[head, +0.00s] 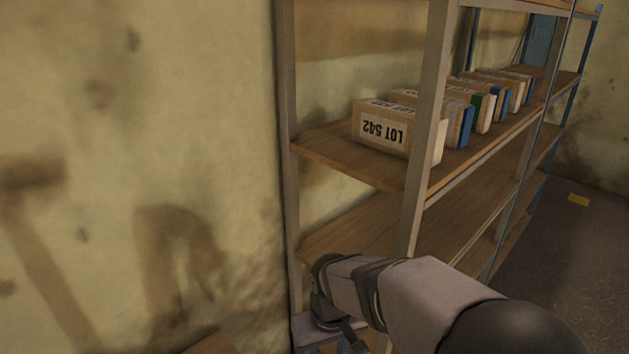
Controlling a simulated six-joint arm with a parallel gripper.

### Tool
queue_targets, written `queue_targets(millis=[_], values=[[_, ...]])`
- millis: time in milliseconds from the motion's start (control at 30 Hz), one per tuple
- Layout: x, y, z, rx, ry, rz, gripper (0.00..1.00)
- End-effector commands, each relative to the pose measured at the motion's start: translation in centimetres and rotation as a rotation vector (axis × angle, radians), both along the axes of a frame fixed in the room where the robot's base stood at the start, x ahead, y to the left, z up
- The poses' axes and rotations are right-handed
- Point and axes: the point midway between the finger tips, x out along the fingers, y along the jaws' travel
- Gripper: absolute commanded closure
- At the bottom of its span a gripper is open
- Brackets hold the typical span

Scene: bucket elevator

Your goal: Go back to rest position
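My arm reaches in from the lower right of the head view, in front of the lower part of the shelving. Its far end, with what appears to be my gripper (342,335), is low in the picture near the shelf's front-left leg. The gripper is small, dark and partly cut off by the bottom edge. I cannot tell whether its fingers are open or shut, and no held object can be made out.
A metal-framed shelf with wooden boards (335,160) runs back to the right. A stained wall (140,120) fills the left.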

Motion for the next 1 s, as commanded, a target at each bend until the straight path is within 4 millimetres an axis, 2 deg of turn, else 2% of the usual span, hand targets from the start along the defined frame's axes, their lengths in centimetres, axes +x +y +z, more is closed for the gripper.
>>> queue_targets(millis=[33, 100, 200, 300, 400, 567, 867, 1000], values=[[-1.5, -3.2, -1.3, -0.003, 0.017, -0.064, 0.60], [-3.5, -6.3, -2.4, -0.006, 0.036, -0.134, 0.60], [-6.5, -9.7, -3.8, -0.008, 0.062, -0.218, 0.60], [-9.1, -11.8, -5.0, -0.008, 0.084, -0.280, 0.60], [-10.8, -12.9, -5.7, -0.007, 0.096, -0.319, 0.60], [-11.9, -13.6, -6.1, -0.006, 0.105, -0.344, 0.60], [-11.9, -13.5, -6.1, -0.006, 0.106, -0.343, 0.62], [-11.3, -13.1, -5.8, -0.007, 0.101, -0.326, 0.62]])
